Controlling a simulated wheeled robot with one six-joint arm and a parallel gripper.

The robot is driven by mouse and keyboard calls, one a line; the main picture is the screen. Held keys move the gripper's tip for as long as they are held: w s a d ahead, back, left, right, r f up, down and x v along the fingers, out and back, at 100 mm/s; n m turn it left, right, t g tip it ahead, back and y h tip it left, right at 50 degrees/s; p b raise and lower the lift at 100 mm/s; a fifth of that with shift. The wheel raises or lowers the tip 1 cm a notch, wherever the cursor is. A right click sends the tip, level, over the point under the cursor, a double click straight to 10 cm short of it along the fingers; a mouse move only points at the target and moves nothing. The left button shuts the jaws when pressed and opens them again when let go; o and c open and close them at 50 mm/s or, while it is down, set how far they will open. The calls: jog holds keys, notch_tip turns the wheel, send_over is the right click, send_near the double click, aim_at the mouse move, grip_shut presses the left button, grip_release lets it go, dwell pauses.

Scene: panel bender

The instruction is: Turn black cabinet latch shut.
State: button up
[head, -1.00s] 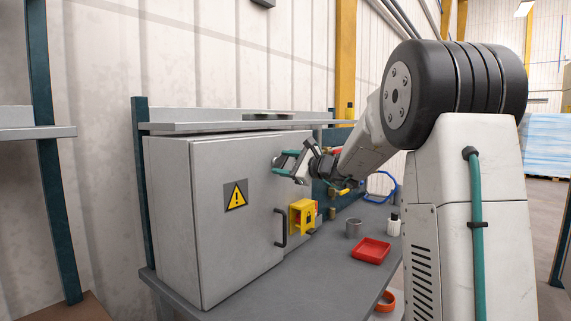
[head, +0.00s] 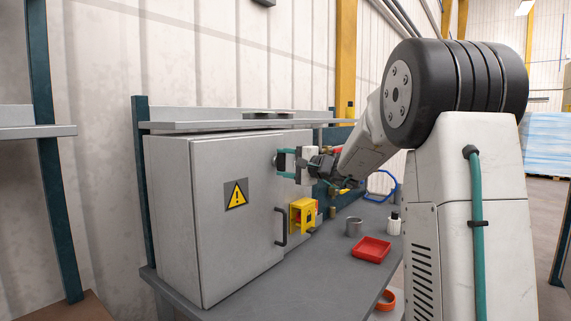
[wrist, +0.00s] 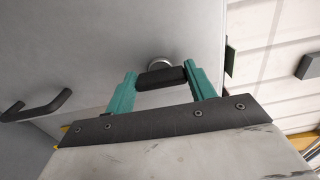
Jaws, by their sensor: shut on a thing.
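The black latch (wrist: 162,77) is a short dark bar on a round silver base (wrist: 159,63) on the grey cabinet door (wrist: 110,50). In the wrist view it lies crosswise between the two teal fingers of my gripper (wrist: 160,82), which are shut on its ends. In the head view my gripper (head: 280,161) is at the upper right part of the cabinet door (head: 225,250), and the fingers hide most of the latch. The door looks closed or nearly so against the cabinet body (head: 168,210); I cannot tell exactly.
A black door handle (head: 281,227) is below my gripper. A yellow switch box (head: 302,217) sits right of it. A red tray (head: 371,249), a grey cup (head: 354,227) and a white bottle (head: 393,226) stand on the bench. A shelf (head: 230,124) runs above the cabinet.

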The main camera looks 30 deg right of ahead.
jog(key=shift+n, duration=0.3)
jog(key=o, duration=1)
jog(key=v, duration=0.7)
jog(key=shift+s+d, duration=0.15)
jog(key=shift+s, duration=0.2)
